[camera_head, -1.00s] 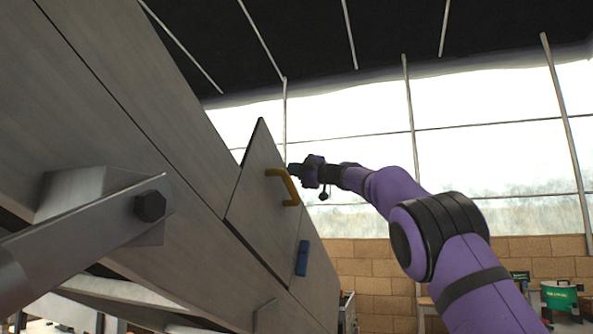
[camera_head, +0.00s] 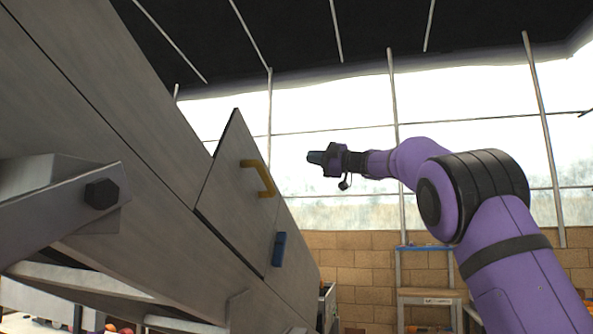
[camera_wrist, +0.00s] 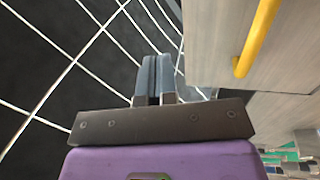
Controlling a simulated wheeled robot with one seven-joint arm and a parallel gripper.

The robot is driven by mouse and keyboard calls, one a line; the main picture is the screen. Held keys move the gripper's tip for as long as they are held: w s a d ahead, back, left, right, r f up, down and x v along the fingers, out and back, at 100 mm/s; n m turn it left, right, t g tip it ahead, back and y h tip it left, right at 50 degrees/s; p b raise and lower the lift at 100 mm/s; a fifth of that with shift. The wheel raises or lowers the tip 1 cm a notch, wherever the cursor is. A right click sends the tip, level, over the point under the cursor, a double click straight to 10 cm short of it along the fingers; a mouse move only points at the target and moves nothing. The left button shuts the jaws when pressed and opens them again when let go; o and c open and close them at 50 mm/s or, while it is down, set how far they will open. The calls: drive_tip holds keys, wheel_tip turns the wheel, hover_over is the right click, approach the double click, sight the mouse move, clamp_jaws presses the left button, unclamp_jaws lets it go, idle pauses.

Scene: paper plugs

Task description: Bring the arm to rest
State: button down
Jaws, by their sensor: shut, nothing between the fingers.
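My purple arm (camera_head: 505,235) reaches in from the lower right in the head view. My gripper (camera_head: 312,157) is at its end, shut and empty, in the air to the right of a grey door panel (camera_head: 230,190). In the wrist view my gripper's two fingers (camera_wrist: 154,65) lie side by side. The yellow handle (camera_head: 262,178) on the panel is apart from the gripper. It also shows in the wrist view (camera_wrist: 257,38), to the right of the fingers.
A large grey machine body (camera_head: 120,130) fills the left side, with a metal bracket (camera_head: 60,195) near the lower left.

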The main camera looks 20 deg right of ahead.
drive_tip(key=shift+s+d, duration=0.1)
drive_tip(key=shift+d, duration=0.05)
drive_tip(key=s+d+r+m+t+h, duration=0.4)
drive_tip(key=s+d+m+t+h, duration=0.25)
drive_tip(key=m+t, duration=0.3)
drive_tip(key=s+d+f+m+g+h, duration=0.2)
drive_tip(key=s+d+f+m+h, duration=0.3)
drive_tip(key=s+f+m+h, duration=0.45)
drive_tip(key=s+a+f+m+g, duration=0.1)
drive_tip(key=s+a+f+g, duration=0.2)
drive_tip(key=s+f, duration=0.8)
drive_tip(key=s+a+f+m+g, duration=0.1)
drive_tip(key=s+a+f+g, duration=0.2)
drive_tip(key=s+f+g, duration=0.3)
drive_tip(key=s+a+f+m+g, duration=0.1)
drive_tip(key=s+a+f+g, duration=0.2)
drive_tip(key=s+f, duration=1.4)
drive_tip(key=shift+f+m+g, duration=0.3)
drive_tip(key=shift+f+g, duration=0.2)
drive_tip(key=shift+g, duration=0.75)
